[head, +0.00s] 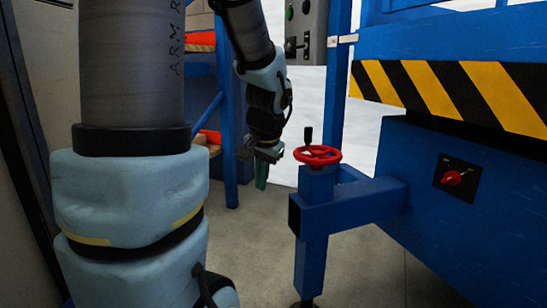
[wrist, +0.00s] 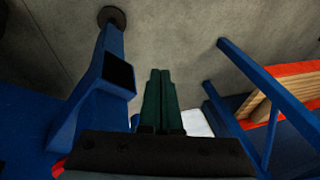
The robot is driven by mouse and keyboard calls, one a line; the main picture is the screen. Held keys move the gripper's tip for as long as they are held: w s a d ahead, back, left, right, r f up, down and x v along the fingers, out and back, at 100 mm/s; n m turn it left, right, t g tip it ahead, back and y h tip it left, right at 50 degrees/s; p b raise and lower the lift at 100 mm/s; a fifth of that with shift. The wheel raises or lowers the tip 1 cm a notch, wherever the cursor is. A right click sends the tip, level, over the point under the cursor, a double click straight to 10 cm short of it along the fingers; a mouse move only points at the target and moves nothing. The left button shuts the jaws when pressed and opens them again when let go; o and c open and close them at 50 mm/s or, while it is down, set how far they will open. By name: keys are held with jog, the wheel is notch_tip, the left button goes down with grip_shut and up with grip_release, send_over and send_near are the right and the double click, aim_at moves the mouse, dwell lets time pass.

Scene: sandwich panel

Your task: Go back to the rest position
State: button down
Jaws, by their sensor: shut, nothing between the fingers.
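My gripper (head: 261,172) hangs pointing down near the middle of the head view, just left of the red handwheel (head: 318,155). It is apart from the wheel and holds nothing. In the wrist view my gripper's green fingers (wrist: 159,76) lie side by side, shut, above the grey floor. The handwheel has a black knob and sits on top of a blue post. No separate object marks the rest position.
The blue post and beam (head: 350,203) stand close right of my gripper. A blue machine panel (head: 470,190) has a striped yellow-black bar (head: 440,92) and a red knob (head: 454,177). A grey control box (head: 301,30) hangs above. A blue rack (head: 230,130) stands behind. Floor (head: 255,255) below is clear.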

jog(key=s+a+f+n+g+h+p, duration=0.1)
jog(key=s+a+f+n+g+p, duration=0.25)
jog(key=s, duration=0.65)
notch_tip(320, 180, up, 37)
jog(key=n+t+p, duration=0.1)
jog(key=p, duration=3.5)
jog(key=shift+w, duration=0.15)
